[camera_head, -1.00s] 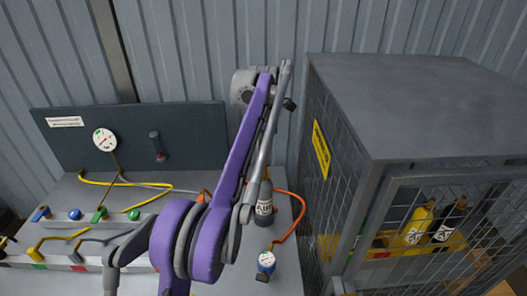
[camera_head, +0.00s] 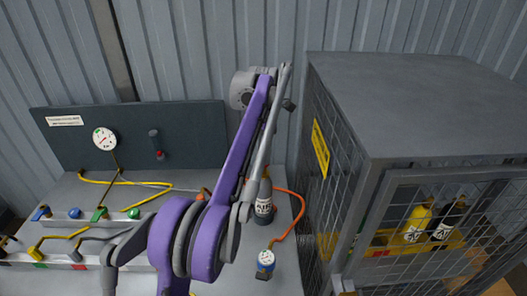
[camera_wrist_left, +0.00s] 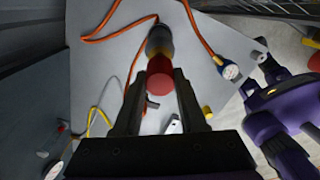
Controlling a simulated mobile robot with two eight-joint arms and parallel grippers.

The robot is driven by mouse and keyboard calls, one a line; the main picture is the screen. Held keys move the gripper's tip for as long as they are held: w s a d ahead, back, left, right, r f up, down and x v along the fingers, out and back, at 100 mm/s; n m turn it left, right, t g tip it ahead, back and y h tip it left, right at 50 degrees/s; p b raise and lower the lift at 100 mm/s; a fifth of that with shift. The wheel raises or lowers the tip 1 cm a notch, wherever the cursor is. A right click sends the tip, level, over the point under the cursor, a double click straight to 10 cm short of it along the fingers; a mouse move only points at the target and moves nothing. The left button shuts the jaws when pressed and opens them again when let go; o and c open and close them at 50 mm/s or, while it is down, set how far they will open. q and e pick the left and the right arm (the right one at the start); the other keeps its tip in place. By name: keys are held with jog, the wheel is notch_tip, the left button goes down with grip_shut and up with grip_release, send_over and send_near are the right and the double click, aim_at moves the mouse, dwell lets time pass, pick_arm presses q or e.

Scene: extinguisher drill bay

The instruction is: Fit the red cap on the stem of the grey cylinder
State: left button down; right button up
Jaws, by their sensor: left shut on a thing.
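The red cap (camera_wrist_left: 160,76) is between the two fingers of my left gripper (camera_wrist_left: 160,84) in the left wrist view, and the gripper is shut on it. The grey cylinder (camera_wrist_left: 160,38) lies straight beyond the cap, in line with it. The cap hides the stem, and I cannot tell whether cap and stem touch. In the head view the grey cylinder (camera_head: 263,208), with a white AIR label, stands upright on the bench, partly behind my purple arm. That arm hides the cap and my left gripper there.
An orange hose (camera_head: 299,212) curls beside the cylinder to a small gauge (camera_head: 265,262). A grey mesh cage (camera_head: 430,105) with yellow and black bottles stands to the right. A gauge panel (camera_head: 190,130), yellow hose (camera_head: 125,183) and coloured valve knobs lie left on the grey bench.

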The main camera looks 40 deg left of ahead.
pick_arm(q)
jog(key=shift+f, duration=0.2)
dwell(0.5)
jog(key=shift+f+b, duration=0.55)
jog(key=shift+f, duration=0.5)
jog(key=shift+r, duration=0.1)
dwell(0.3)
jog(key=shift+f, duration=0.8)
dwell(0.4)
jog(key=shift+c, duration=1.9)
grip_release()
jog(key=shift+r, duration=0.1)
notch_tip(320, 180, up, 11)
jog(key=shift+f+p, duration=0.15)
jog(key=shift+p, duration=0.9)
